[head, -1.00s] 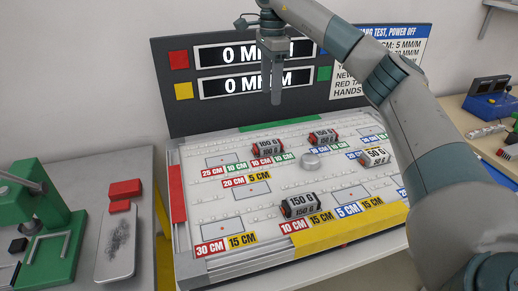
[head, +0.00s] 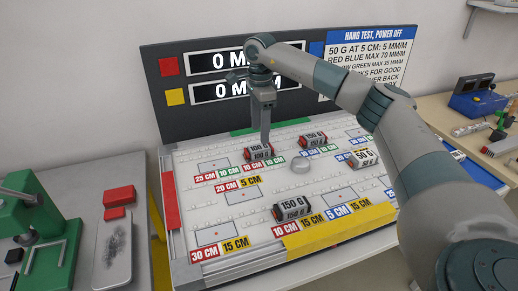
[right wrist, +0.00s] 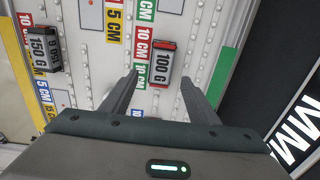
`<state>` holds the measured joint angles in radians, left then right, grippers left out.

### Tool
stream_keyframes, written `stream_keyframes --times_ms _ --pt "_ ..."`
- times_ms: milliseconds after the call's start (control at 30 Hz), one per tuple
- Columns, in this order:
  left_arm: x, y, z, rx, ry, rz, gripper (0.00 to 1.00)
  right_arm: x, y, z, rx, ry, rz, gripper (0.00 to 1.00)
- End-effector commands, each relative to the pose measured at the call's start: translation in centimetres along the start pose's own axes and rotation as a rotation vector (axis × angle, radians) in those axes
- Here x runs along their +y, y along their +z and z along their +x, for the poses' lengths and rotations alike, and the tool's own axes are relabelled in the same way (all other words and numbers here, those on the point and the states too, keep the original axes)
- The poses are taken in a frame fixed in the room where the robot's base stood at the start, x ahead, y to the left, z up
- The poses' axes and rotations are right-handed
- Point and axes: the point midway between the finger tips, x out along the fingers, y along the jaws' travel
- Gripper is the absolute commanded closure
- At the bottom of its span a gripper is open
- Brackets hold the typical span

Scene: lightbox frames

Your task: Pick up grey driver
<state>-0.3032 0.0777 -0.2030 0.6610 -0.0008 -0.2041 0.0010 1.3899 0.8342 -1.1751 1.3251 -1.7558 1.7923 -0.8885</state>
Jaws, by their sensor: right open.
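No object is clearly recognisable as a grey driver. A dark grey block with a red end, marked 100 G (head: 258,150), lies on the white board (head: 215,258). It also shows in the right wrist view (right wrist: 163,63). My right gripper (head: 265,138) is open and empty, pointing down over this block. In the right wrist view, the block shows between and just past the spread fingertips (right wrist: 158,78). Similar blocks marked 150 G (head: 291,208), 150 G (head: 313,141) and 50 G (head: 363,158) lie on the board. My left gripper is out of view.
A small grey round piece (head: 300,167) sits mid-board. A dark display panel (head: 205,60) stands behind the board. A green press (head: 45,220) and red blocks (head: 119,196) are on the left table. A blue device (head: 478,98) and small tools are on the right bench.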

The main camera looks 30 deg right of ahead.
Motion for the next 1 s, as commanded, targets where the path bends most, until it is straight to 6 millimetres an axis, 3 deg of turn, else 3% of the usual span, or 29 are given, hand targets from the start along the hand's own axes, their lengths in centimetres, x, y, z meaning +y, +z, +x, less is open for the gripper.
stream_keyframes --times_ms 200,667,1000 --pt "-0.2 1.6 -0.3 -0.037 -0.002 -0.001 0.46 0.0 0.0 1.2 0.0 0.0 0.0 0.45" --pt "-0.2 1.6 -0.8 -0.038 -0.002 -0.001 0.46 0.0 0.1 1.7 0.0 0.001 0.0 0.45" --pt "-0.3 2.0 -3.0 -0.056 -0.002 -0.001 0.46 -0.2 0.2 5.4 0.0 0.002 0.001 0.45"
